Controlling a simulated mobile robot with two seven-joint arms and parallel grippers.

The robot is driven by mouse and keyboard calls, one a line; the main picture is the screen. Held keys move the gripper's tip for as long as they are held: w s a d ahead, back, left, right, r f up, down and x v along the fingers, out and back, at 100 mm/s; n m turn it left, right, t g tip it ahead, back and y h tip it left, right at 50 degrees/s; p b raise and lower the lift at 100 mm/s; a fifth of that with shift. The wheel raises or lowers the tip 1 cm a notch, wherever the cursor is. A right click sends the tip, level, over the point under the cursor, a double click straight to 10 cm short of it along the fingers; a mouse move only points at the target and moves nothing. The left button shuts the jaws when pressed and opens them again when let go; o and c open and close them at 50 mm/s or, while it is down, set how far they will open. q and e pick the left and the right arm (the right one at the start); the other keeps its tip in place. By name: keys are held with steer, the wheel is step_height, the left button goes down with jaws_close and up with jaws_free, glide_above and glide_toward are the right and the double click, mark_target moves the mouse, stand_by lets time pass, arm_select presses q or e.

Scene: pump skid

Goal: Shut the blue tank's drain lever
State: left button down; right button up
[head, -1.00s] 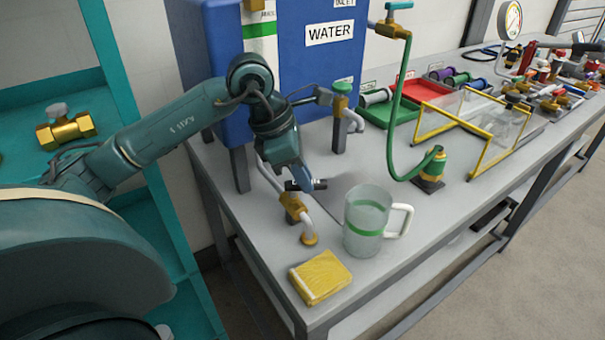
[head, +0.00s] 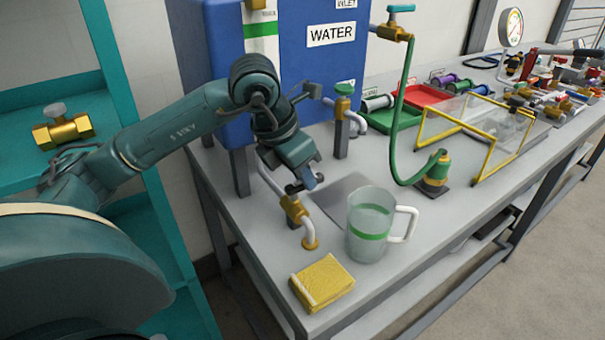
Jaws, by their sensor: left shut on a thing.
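The blue tank (head: 290,75), labelled WATER, stands on legs on the bench. Its white drain pipe (head: 270,180) runs down to a brass drain valve (head: 294,208) and ends in a downward spout. My left gripper (head: 303,184) is just above this valve, pointing down and shut on the drain lever. The fingers mostly hide the lever, so its exact angle cannot be told. A clear jug (head: 369,212) with a green band and white handle stands to the right of the spout. My right gripper is not in view.
A yellow cloth (head: 321,281) lies at the bench's near corner. A yellow-framed clear guard (head: 470,130) and coloured trays are farther right. A teal shelf (head: 110,120) stands at left.

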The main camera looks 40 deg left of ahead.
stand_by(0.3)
arm_select(q)
steer(key=c, duration=1.3)
jaws_free()
steer(key=shift+c, duration=0.2)
steer(key=p+v, duration=0.1)
steer(key=v, duration=1.2)
steer(key=shift+r, duration=0.1)
